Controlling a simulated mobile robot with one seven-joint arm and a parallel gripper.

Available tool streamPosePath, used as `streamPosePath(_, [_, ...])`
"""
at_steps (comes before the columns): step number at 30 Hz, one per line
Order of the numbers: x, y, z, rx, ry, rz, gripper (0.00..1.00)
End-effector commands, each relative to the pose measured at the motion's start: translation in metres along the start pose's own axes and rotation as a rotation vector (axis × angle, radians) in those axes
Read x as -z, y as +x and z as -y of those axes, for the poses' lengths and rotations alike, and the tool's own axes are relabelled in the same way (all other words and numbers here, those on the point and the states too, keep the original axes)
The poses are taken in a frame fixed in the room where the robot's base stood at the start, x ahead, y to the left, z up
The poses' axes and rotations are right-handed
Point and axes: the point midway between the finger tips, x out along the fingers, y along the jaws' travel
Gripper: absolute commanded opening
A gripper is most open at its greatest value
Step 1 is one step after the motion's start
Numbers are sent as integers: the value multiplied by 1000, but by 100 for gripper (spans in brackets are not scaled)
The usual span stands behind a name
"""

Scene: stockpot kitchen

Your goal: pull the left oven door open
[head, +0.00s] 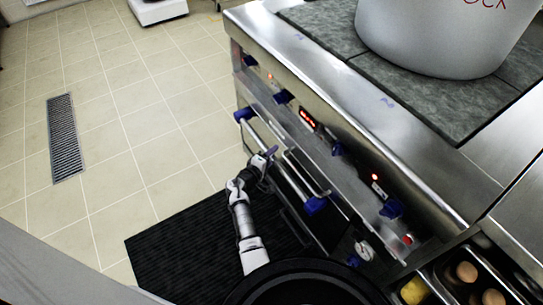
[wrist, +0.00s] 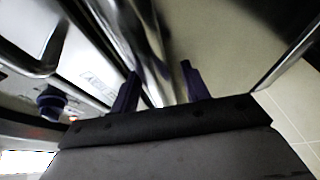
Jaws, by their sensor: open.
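The steel range (head: 330,110) runs diagonally across the head view. A metal oven handle bar (head: 291,180) with blue end brackets runs along its front, below the knobs. My gripper (head: 270,154) is at this bar, near its middle, and covers part of it. In the wrist view my gripper (wrist: 158,85) has its two dark fingers apart. A shiny metal bar (wrist: 150,45) shows in the gap between them; I cannot tell whether the fingers touch it. Most of the oven door below the bar is hidden or dark, and I cannot tell whether it is ajar.
A large steel pot (head: 440,35) stands on the cooktop. Blue knobs (head: 283,97) and red displays line the range front. A dark mat (head: 180,250) lies on the tiled floor before the range. A bin with eggs (head: 467,272) is at the lower right. Open floor lies left.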

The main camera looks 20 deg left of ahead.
Motion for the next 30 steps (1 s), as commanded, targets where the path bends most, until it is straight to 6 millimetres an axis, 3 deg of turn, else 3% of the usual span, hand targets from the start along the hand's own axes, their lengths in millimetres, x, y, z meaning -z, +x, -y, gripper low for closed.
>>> streamPosePath(7, [0,0,0,0,0,0,45])
streamPosePath(17, [0,0,0,0,0,0,1])
streamPosePath(30, [9,-1,6,-1,0,-1,0])
